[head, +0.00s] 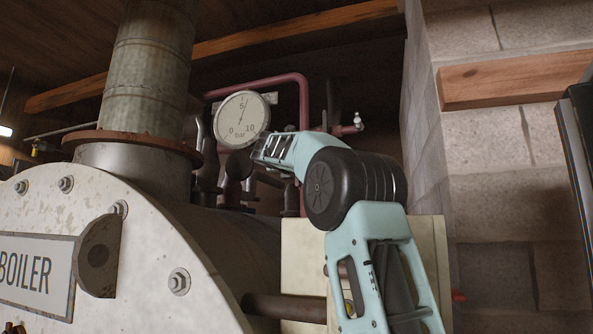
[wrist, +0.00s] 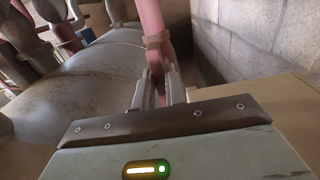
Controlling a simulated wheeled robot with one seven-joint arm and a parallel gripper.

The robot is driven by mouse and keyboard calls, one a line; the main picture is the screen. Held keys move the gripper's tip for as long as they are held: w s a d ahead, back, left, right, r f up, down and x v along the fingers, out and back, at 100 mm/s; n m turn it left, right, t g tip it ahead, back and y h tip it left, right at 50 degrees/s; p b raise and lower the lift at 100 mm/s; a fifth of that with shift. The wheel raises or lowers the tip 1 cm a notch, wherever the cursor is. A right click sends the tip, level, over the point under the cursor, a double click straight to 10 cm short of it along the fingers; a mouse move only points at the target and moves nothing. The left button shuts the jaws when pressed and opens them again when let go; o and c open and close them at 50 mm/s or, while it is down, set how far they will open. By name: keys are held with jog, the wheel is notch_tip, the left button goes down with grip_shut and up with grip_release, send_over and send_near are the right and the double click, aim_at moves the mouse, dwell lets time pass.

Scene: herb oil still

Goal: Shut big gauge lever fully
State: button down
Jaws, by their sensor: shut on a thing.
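The big round gauge (head: 241,117) stands above the boiler in the head view, its white dial marked 0 to 10 bar and its needle close to 5. In the wrist view my gripper (wrist: 157,90) is shut on a narrow dark red piece (wrist: 156,76), which appears to be the gauge lever. It sits just below a collar on a pink-red pipe (wrist: 151,18). How far the lever is turned cannot be told.
The boiler's rounded body (wrist: 85,75) lies left of my gripper in the wrist view. A block wall (wrist: 240,40) stands close on the right. In the head view, a tall flue (head: 147,75) rises left of the gauge, and a red pipe (head: 303,95) bends down behind my arm.

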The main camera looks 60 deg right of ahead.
jog(key=shift+s+d+f+m+b, duration=0.15)
jog(key=shift+m+b, duration=0.8)
jog(key=shift+m, duration=2.1)
jog(key=shift+s+a+f+m+b, duration=0.15)
jog(key=shift+m+b, duration=0.75)
jog(key=shift+m, duration=2.1)
jog(key=shift+s+d+f+m+b, duration=0.15)
jog(key=shift+m+b, duration=0.8)
jog(key=shift+m, duration=2.1)
jog(key=c, duration=1.5)
grip_release()
jog(key=shift+o, duration=0.2)
